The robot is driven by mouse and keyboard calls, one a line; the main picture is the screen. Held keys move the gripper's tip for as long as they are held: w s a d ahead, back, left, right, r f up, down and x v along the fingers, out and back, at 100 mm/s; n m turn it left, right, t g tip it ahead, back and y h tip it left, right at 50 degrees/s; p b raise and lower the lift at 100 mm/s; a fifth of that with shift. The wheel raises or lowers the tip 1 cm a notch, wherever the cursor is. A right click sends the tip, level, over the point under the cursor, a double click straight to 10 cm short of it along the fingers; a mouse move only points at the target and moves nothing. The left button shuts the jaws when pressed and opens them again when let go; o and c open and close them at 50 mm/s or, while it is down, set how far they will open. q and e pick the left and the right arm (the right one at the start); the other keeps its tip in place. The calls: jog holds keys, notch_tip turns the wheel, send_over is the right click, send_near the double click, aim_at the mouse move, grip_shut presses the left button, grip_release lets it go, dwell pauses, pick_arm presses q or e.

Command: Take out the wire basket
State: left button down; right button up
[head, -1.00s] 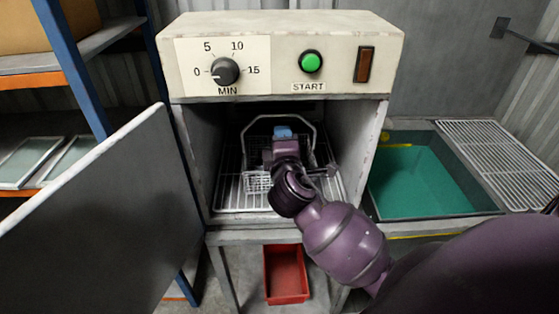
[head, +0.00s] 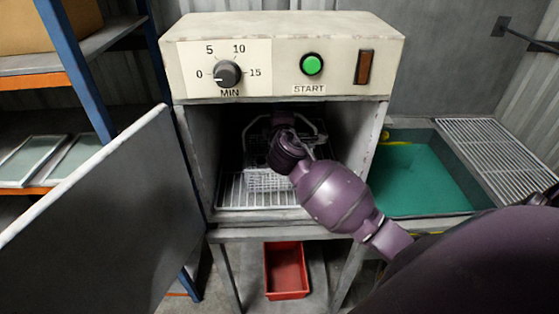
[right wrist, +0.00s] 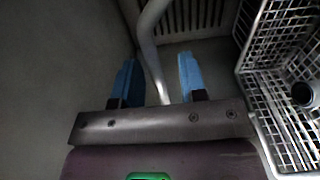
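The wire basket (head: 268,181) sits on a rack inside the open cabinet. Its arched handle (head: 318,128) stands up, partly hidden by my right wrist. My right arm reaches in from the right, and its gripper is hidden behind the wrist in the head view. In the right wrist view the right gripper (right wrist: 157,76) is open, with the handle bar (right wrist: 149,40) passing between its two blue fingers. The basket's mesh (right wrist: 275,70) is to the right there, with a dark round-ended part (right wrist: 302,93) in it. My left gripper is not in view.
The cabinet door (head: 110,215) stands open on the left. The cabinet walls (head: 358,150) are close around my arm. A teal-bottomed basin (head: 415,175) and a wire rack (head: 495,150) are at right. A red bin (head: 287,270) is below.

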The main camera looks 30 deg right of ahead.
jog(key=shift+c, duration=0.5)
grip_shut()
dwell(0.8)
